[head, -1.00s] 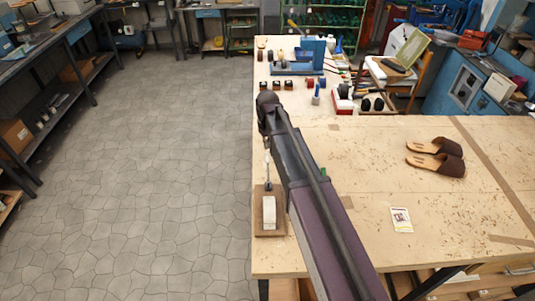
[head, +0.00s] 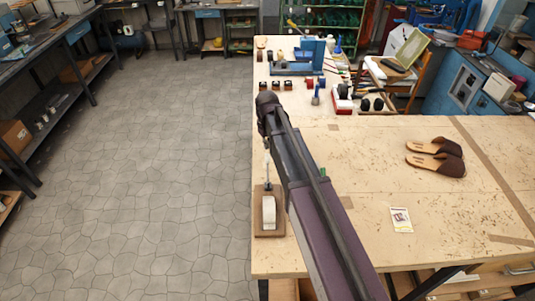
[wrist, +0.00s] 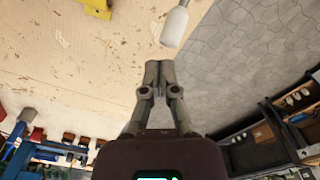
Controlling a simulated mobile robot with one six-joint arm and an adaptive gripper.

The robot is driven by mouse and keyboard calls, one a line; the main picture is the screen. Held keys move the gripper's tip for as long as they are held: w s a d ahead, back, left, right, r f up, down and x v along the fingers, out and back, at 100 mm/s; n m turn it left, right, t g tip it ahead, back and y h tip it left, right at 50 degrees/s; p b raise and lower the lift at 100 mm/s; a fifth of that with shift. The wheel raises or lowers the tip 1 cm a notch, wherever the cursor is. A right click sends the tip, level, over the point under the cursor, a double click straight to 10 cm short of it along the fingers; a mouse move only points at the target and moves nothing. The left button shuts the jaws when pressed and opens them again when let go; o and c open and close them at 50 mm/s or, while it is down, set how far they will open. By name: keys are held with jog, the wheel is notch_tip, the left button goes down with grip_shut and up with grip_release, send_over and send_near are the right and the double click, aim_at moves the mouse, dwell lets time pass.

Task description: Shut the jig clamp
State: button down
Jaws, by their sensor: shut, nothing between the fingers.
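The jig (head: 260,230) stands near the left edge of the bench, a brown wooden board with a pale block (head: 269,212) on it. Its clamp lever (head: 267,178) rises roughly upright behind the block, just below my gripper in the head view. My gripper (wrist: 158,66) is shut and empty in the wrist view. A pale rounded grip (wrist: 175,27), which looks like the end of the clamp lever, lies just beyond and right of the fingertips, apart from them in the picture. My arm hides part of the bench beside the jig.
A pair of brown sandals (head: 437,157) and a small card (head: 401,220) lie on the bench at right. A blue tool (head: 297,66) and several small items stand at the far end. Open floor (head: 160,180) lies left of the bench.

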aim_at(268, 156)
jog(key=shift+f, duration=0.15)
jog(key=shift+f+b, duration=2.15)
jog(key=shift+b, duration=0.05)
jog(key=shift+s+r, duration=0.1)
jog(key=shift+s, duration=0.1)
jog(key=shift+s+r+p, duration=0.15)
jog(key=shift+s+p, duration=0.05)
jog(key=shift+s, duration=0.35)
jog(key=shift+s+r+p, duration=0.15)
jog(key=shift+s, duration=0.55)
